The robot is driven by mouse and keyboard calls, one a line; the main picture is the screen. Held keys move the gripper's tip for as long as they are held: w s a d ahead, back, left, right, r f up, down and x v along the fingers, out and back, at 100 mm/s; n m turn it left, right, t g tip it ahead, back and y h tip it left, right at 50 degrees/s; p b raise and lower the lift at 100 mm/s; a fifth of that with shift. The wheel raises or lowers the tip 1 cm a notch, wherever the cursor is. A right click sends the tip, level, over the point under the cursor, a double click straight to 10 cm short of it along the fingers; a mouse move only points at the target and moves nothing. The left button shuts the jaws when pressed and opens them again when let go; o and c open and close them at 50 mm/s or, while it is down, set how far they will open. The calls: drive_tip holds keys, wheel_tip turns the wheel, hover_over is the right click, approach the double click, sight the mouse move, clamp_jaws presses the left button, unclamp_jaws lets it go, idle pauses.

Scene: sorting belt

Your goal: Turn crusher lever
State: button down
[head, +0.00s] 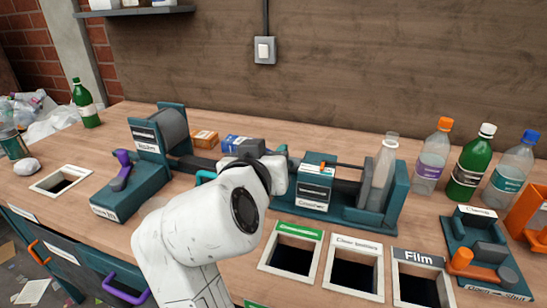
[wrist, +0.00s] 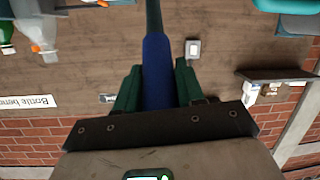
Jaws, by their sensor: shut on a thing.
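The crusher (head: 352,215) is a teal unit with a labelled block, right of the middle in the head view. A clear bottle (head: 383,165) stands upright in it. In the wrist view, my gripper (wrist: 157,88) has its two green fingers on either side of a blue lever grip (wrist: 157,65) and is shut on it. A dark teal shaft (wrist: 153,15) runs on from the grip. In the head view my white arm reaches to the crusher's left end and hides the fingers and the lever grip.
A purple lever (head: 122,167) sits on a teal box at left. A clamp unit (head: 485,255) with an orange handle stands at right. Several bottles stand behind it, including a green one (head: 470,163). Bins, one marked Film (head: 418,259), open along the front.

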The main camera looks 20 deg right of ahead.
wheel_tip(320, 180, down, 8)
drive_tip(key=s+a+t+h+b, duration=0.2)
drive_tip(key=s+t+b, duration=0.1)
drive_tip(key=b, duration=1)
drive_tip(key=shift+r+t, duration=0.15)
drive_tip(key=shift+t, duration=0.45)
drive_tip(key=shift+a, duration=0.15)
drive_tip(key=c, duration=0.8)
unclamp_jaws()
drive_tip(key=v, duration=1)
drive_tip(key=shift+s+a, duration=0.25)
